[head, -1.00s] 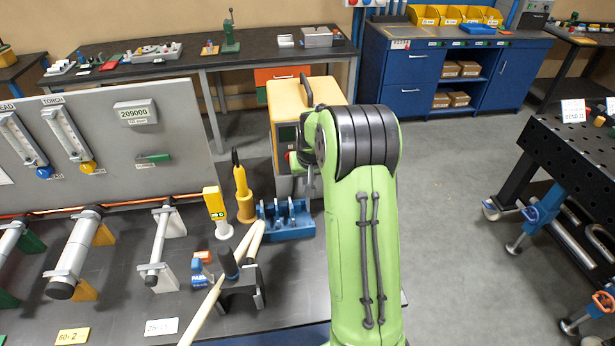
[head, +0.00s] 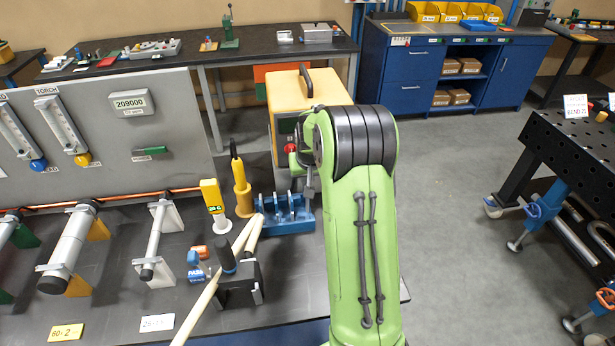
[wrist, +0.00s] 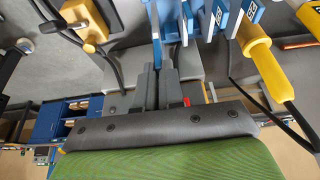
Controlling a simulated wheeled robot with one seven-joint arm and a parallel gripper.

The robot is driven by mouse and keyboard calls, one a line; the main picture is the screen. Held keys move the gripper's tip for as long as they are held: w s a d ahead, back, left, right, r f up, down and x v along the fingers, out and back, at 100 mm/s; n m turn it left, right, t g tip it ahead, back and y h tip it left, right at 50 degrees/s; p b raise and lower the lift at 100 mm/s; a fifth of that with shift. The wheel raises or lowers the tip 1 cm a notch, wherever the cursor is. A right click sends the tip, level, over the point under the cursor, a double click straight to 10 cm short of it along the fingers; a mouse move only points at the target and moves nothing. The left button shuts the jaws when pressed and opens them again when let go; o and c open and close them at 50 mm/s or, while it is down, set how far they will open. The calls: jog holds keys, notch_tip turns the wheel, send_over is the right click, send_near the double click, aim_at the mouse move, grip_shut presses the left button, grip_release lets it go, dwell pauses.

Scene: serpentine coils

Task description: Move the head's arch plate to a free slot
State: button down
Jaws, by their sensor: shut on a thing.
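My gripper (wrist: 160,82) shows at the middle of the wrist view, its grey fingers close together. They are shut on a thin blue plate (wrist: 157,30), seen nearly edge-on, which I take to be the arch plate. The blue slotted rack (head: 290,223) stands on the bench in the head view, with several upright pieces in it. In the wrist view, blue plates with white labels (wrist: 231,22) stand just right of my fingers. In the head view my arm hides most of the gripper and the held plate. Which slots are free cannot be told.
A yellow-topped machine (head: 296,86) stands behind the rack. A yellow pointed tool (head: 242,190) and a yellow tagged stand (head: 213,200) are left of it. A black block with wooden handles (head: 238,285) is in front. Tube fixtures (head: 70,250) fill the bench's left.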

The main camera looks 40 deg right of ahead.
jog(key=shift+f+b, duration=0.4)
jog(key=shift+f, duration=0.25)
jog(key=shift+f+b, duration=0.6)
jog(key=shift+f+b, duration=0.5)
jog(key=shift+f, duration=0.05)
jog(key=shift+f+b, duration=0.7)
jog(key=shift+f, duration=0.2)
jog(key=shift+f+b, duration=0.65)
jog(key=shift+b, duration=0.1)
jog(key=shift+a, duration=0.1)
